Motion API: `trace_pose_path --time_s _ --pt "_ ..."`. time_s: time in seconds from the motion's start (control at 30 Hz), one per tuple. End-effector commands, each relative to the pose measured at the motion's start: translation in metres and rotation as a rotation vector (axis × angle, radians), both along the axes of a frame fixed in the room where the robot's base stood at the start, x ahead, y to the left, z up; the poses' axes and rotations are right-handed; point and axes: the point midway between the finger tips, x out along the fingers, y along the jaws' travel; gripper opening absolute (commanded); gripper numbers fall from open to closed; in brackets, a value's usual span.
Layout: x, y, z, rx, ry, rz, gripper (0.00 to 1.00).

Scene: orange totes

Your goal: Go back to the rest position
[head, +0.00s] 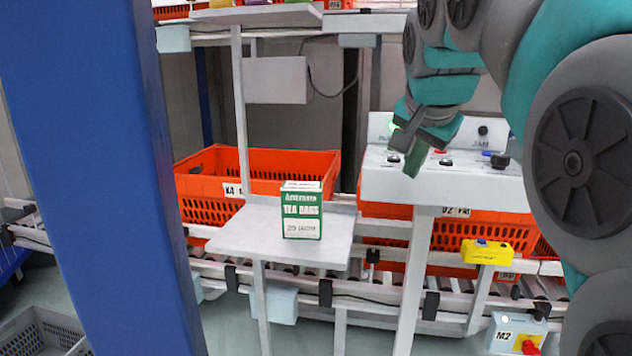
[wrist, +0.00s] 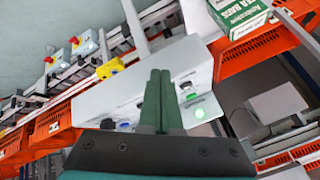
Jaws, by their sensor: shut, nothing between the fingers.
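My gripper (head: 412,163) is shut and empty. In the head view it points down in front of the white control panel (head: 440,184), at the right of the middle. In the wrist view my gripper (wrist: 160,76) shows its two green fingers pressed together, with the panel (wrist: 128,78) behind them and a lit green button (wrist: 199,113) to their right. The fingers hide part of the panel, and I cannot tell if they touch it.
A green and white tea bags box (head: 302,212) stands upright on a small white shelf (head: 238,238). Orange totes (head: 268,162) sit behind on a roller conveyor. A blue post (head: 105,180) stands close at the left. A yellow button box (head: 486,252) is below the panel.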

Motion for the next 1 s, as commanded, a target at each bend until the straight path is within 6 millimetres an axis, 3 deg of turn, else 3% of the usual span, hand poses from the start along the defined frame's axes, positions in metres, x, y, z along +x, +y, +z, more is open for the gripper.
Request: trace_pose_path --time_s 0.17,0.37,0.57,0.7,0.9,1.0 --pt "-0.024 -0.003 -0.051 -0.039 0.112 0.07 0.0" --pt "-0.078 -0.006 -0.133 -0.09 0.294 0.21 0.0" --pt "-0.147 -0.005 -0.216 -0.12 0.475 0.379 0.0" --pt "-0.204 -0.002 -0.27 -0.126 0.597 0.507 0.0" --pt "-0.277 0.002 -0.327 -0.121 0.731 0.669 0.0" --pt "-0.299 0.003 -0.342 -0.116 0.768 0.719 0.0"
